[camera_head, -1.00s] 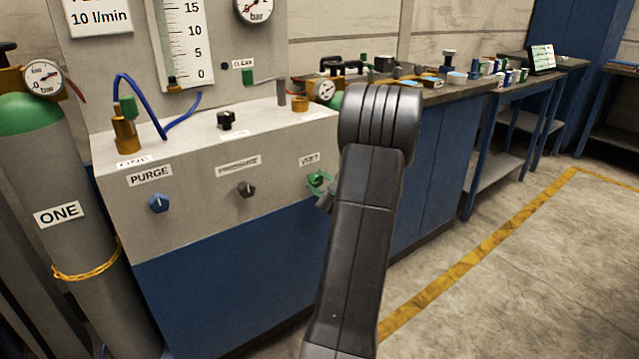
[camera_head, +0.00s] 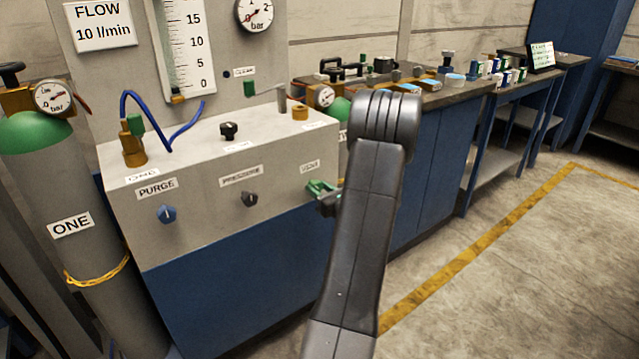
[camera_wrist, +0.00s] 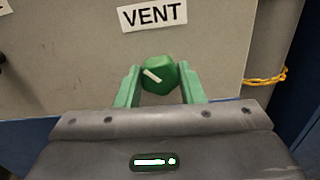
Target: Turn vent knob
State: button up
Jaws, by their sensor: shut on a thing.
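The vent knob (camera_wrist: 160,75) is a green faceted knob on the grey panel front, below the VENT label (camera_wrist: 153,15) in the wrist view. Its white mark slants from upper left to lower right. My gripper (camera_head: 321,188) has green fingers, one on each side of the knob, and is shut on it. In the head view my dark arm comes up from the bottom, and the fingers mostly hide the knob at the panel's right end.
Left of the vent are a dark pressure knob (camera_head: 249,199) and a blue purge knob (camera_head: 167,214). A grey cylinder (camera_head: 92,262) stands at the left. A blue-fronted bench (camera_head: 440,165) runs behind my arm; open floor lies at right.

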jog(key=m+p, duration=0.4)
jog(key=m, duration=0.1)
jog(key=shift+r, duration=0.1)
jog(key=shift+m+p, duration=1)
jog(key=shift+m, duration=0.6)
jog(key=o, duration=1)
jog(key=shift+d, duration=0.15)
jog(key=v, duration=1.3)
jog(key=shift+s+p, duration=0.35)
jog(key=shift+p, duration=0.05)
jog(key=shift+w+d, duration=0.1)
